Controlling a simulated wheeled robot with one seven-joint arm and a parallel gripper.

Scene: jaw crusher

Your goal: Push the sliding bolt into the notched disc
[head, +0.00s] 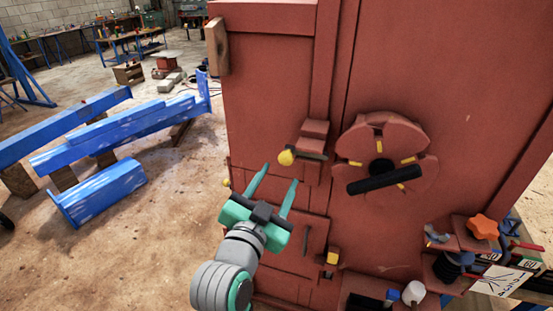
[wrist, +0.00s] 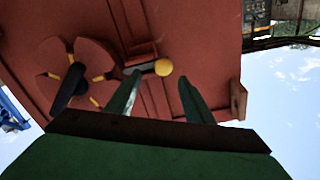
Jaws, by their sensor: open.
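The sliding bolt's yellow ball knob (head: 286,157) sticks out on the left of a small red bracket (head: 315,130) on the machine's red face. A short grey rod shows beside the knob. The notched disc (head: 408,142) is red with yellow marks and a black bar handle (head: 384,179), right of the bracket. I cannot tell whether the bolt's tip meets a notch. My gripper (head: 273,188) is open and empty, just below the knob in the head view. In the wrist view, the knob (wrist: 163,67) shows between the two green fingers (wrist: 160,84), and the disc (wrist: 92,58) is to the left.
A ledge at lower right holds an orange star knob (head: 483,226), a white cup (head: 414,292) and other small parts. A yellow-topped block (head: 333,256) sits below the bracket. Blue beams (head: 110,190) lie on the floor at left, with open floor between them and the machine.

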